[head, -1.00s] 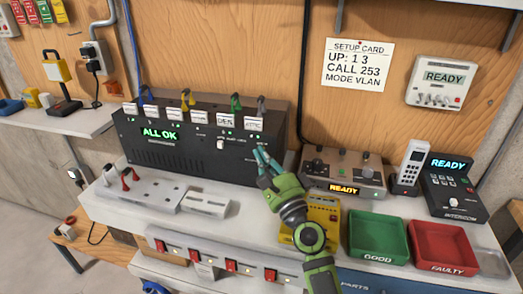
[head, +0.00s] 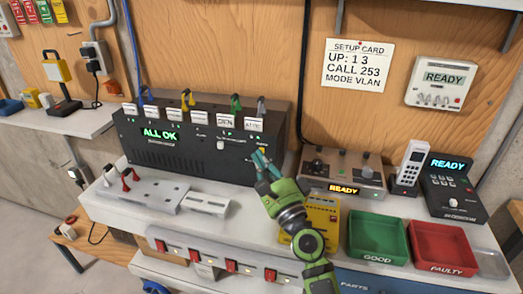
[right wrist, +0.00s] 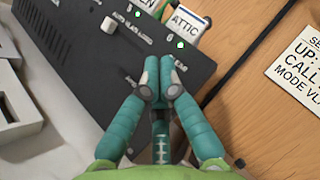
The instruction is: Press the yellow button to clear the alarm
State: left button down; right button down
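The black alarm panel (head: 190,150) stands at the back of the white bench, with a green display (head: 160,134) reading ALL OK. A small yellow patch, which looks like the yellow button (head: 262,150), shows at the panel's right end, just behind my right fingertips. My right gripper (head: 261,158) is in front of that end. In the right wrist view its teal fingers (right wrist: 162,78) are together with nothing seen between them, and they hide the panel behind them. I cannot tell whether the tips touch the button. My left gripper is not in view.
A grey-brown box (head: 340,172) reading READY stands right of the panel. A green tray (head: 377,238) and a red tray (head: 443,248) are at the right. A white socket strip (head: 140,190) lies in front of the panel.

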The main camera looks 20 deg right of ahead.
jog(key=s+a, duration=0.1)
jog(key=s, duration=0.1)
jog(key=s+a+p, duration=0.1)
jog(key=s, duration=0.1)
jog(key=shift+a, duration=0.4)
